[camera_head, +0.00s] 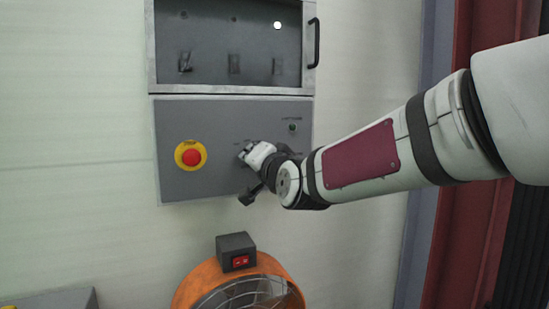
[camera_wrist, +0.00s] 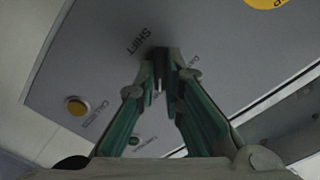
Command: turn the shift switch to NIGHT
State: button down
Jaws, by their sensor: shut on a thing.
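The grey control panel (camera_head: 225,115) is on the wall, and my gripper (camera_head: 246,153) reaches its middle from the right. In the wrist view, the two fingers of my gripper (camera_wrist: 161,62) come together on the dark shift switch (camera_wrist: 160,52), just beside the SHIFT label (camera_wrist: 138,41). The fingers are shut on the switch knob. Most of the knob is hidden between the fingertips, and the head view hides it behind my gripper.
A red emergency stop (camera_head: 191,157) on a yellow ring sits left of my gripper. A small button (camera_head: 292,127) is at upper right. A yellow button (camera_wrist: 76,105) shows in the wrist view. A handled cabinet (camera_head: 315,43) is above; an orange fan (camera_head: 195,284) stands below.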

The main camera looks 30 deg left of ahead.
jog(key=c, duration=1.7)
grip_release()
jog(key=v, duration=1.2)
jog(key=shift+f, duration=0.1)
